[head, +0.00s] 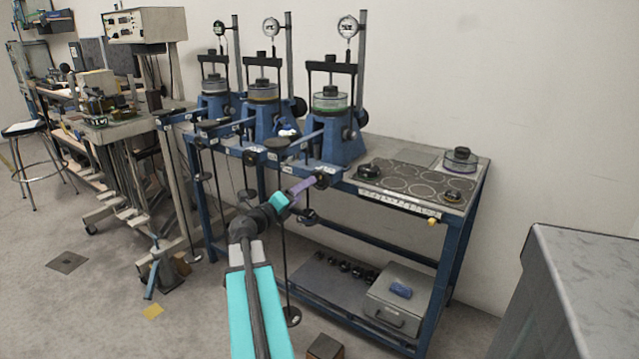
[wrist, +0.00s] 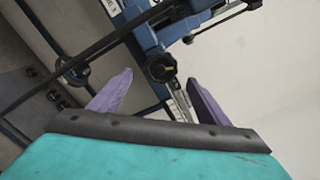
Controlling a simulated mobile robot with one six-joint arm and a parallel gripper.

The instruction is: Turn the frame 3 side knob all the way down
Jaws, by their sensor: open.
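Frame 3 (head: 335,139) is the rightmost of three blue loading frames on the bench, with a dial gauge on top. A dark round knob (head: 361,117) sits on its right side. My gripper (head: 312,184) has purple fingers and is in front of the bench, below frame 3. Another dark round part (head: 321,180) is close to its fingertips. I cannot tell which of the two this knob is. My gripper is open, with nothing between its fingers.
Frame 2 (head: 265,108) and frame 1 (head: 217,100) stand to the left. Several weights sit on the bench's right part. Long hanging rods (head: 284,262) are below the bench edge. A grey box (head: 393,300) is on the lower shelf.

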